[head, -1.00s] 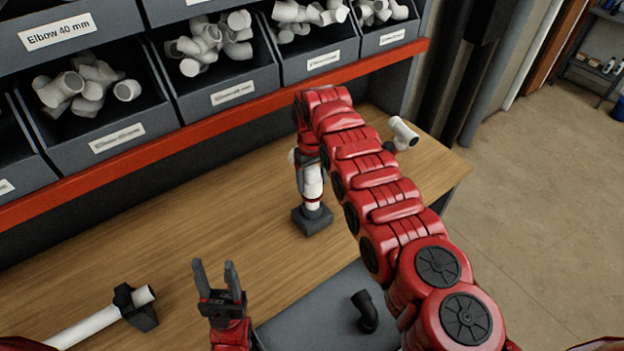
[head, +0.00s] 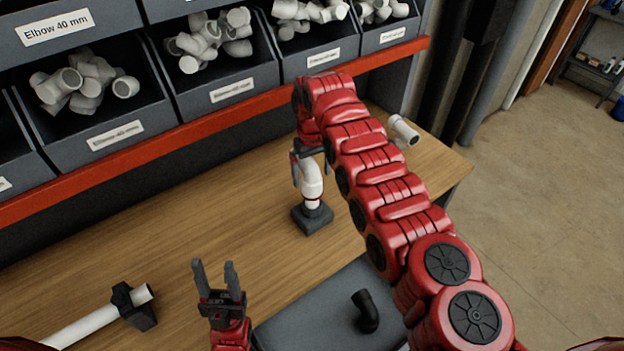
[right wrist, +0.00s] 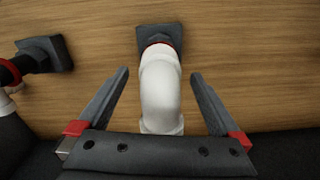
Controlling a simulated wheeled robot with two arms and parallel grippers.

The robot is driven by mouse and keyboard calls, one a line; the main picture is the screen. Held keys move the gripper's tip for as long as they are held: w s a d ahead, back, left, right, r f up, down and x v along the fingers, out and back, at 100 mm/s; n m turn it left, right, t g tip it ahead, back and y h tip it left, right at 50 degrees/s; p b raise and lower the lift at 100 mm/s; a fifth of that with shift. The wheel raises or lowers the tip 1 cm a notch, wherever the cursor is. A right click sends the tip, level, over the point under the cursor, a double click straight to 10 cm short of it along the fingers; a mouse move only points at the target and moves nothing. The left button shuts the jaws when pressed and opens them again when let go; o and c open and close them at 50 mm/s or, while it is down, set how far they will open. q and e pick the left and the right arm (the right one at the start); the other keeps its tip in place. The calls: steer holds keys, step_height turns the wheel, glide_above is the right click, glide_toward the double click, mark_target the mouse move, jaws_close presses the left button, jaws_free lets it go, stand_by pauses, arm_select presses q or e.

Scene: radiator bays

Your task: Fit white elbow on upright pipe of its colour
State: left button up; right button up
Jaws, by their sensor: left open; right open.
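The white elbow (head: 312,180) sits on the upright pipe in a dark square base (head: 312,219) on the bench. In the right wrist view the elbow (right wrist: 161,92) stands between the spread fingers of my right gripper (right wrist: 158,74), with a gap on both sides. A red ring (right wrist: 157,45) shows where the elbow meets the base side. My right gripper also shows above the elbow in the head view (head: 308,172). My left gripper (head: 214,268) is open and empty over the front of the bench.
A black elbow (head: 365,312) lies on a grey mat (head: 290,325). A white pipe (head: 85,327) rests in a black holder (head: 136,306) at left. Another white fitting (head: 403,131) stands behind my right arm. Bins of white fittings (head: 85,85) line the back. The middle-left bench is clear.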

step_height(320, 180, up, 6)
steer(key=b, duration=0.2)
steer(key=shift+a+b, duration=0.1)
steer(key=shift+b, duration=0.3)
step_height(320, 180, up, 9)
steer(key=p, duration=0.9)
steer(key=shift+f, duration=0.15)
steer(key=shift+f, duration=0.1)
